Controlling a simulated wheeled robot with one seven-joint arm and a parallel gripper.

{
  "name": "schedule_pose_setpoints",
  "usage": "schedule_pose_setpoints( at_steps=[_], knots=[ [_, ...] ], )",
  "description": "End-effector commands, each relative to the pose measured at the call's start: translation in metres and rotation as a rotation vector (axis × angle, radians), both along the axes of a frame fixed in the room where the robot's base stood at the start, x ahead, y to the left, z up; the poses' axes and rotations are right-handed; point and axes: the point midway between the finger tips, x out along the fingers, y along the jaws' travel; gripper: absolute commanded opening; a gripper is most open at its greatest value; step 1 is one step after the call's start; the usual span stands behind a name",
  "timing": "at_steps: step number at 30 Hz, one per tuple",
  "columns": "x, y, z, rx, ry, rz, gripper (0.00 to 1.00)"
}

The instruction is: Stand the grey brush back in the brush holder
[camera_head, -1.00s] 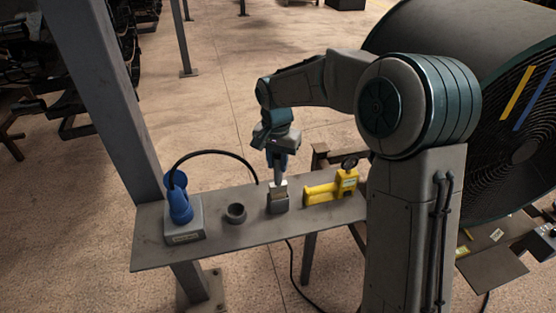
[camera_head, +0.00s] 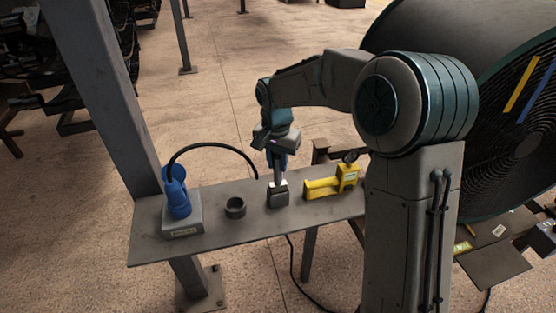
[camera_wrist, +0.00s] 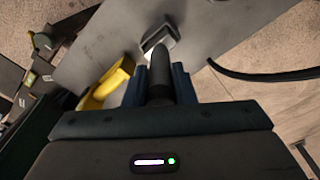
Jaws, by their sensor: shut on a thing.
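My gripper (camera_head: 277,160) is shut on the grey brush (camera_head: 278,174) and points down over the shelf. The brush's dark handle also shows between the fingers in the wrist view (camera_wrist: 158,85). The brush is close to upright, with a pale part low down. Its lower end meets the top of a small dark grey box, which looks like the brush holder (camera_head: 279,199). The box also shows beyond the fingers in the wrist view (camera_wrist: 147,41). I cannot tell how far the brush end is inside it.
A yellow tool (camera_head: 322,188) lies close to the right of the box. A dark round cup (camera_head: 235,209) stands to its left. A blue device on a grey base (camera_head: 183,227) with a black cable is at the shelf's left end, by a post. The narrow shelf (camera_head: 256,228) has a bare front strip.

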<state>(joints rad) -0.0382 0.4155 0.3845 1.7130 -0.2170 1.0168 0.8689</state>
Motion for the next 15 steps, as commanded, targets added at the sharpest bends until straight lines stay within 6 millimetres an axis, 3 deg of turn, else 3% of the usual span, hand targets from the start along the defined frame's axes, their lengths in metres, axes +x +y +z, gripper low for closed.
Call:
schedule_pose_setpoints(
  at_steps=[10, 11, 12, 13, 15],
  knots=[
    [0.0, 0.0003, -0.0097, 0.0, 0.0, 0.0, 0.01],
    [0.0, 0.0003, -0.0094, 0.001, 0.0, 0.0, 0.26],
    [0.0001, 0.0002, -0.0087, 0.001, 0.0, 0.0, 0.37],
    [0.0001, 0.0002, -0.0086, 0.001, 0.0, 0.0, 0.46],
    [0.0001, 0.0002, -0.0086, 0.001, 0.0, 0.0, 0.49]
  ],
)
